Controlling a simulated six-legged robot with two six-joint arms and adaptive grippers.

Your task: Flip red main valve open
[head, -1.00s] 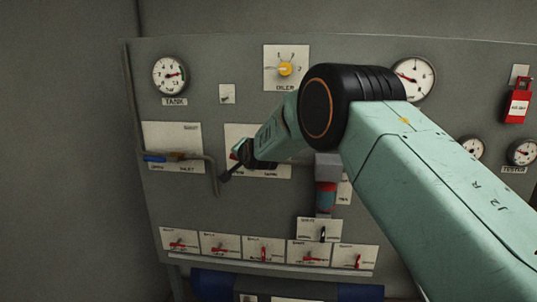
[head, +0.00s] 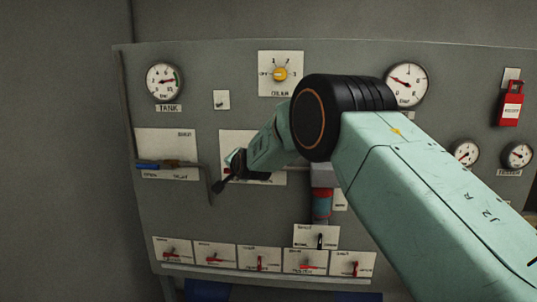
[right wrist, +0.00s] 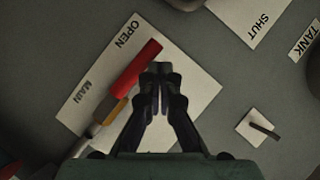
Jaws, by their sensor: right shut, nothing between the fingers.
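The red main valve handle (right wrist: 136,66) shows in the right wrist view on a white plate (right wrist: 190,92) marked OPEN and MAIN. Its red end lies close to the word OPEN, and a brass-coloured part and a silver pipe continue down-left. My right gripper (right wrist: 161,70) has its fingers together, beside the handle's red end on its right, with nothing between them. Whether they touch the handle is unclear. In the head view my right gripper (head: 219,187) is in front of the lower left of the main valve plate (head: 235,145); the arm and gripper hide most of the valve. My left gripper is not in view.
A blue-handled valve (head: 160,165) with a bent pipe is left of the gripper. A row of small red switches (head: 260,262) runs along the bottom. A yellow knob (head: 280,74) and gauges (head: 165,82) are above. A small toggle (right wrist: 262,130) shows in the wrist view.

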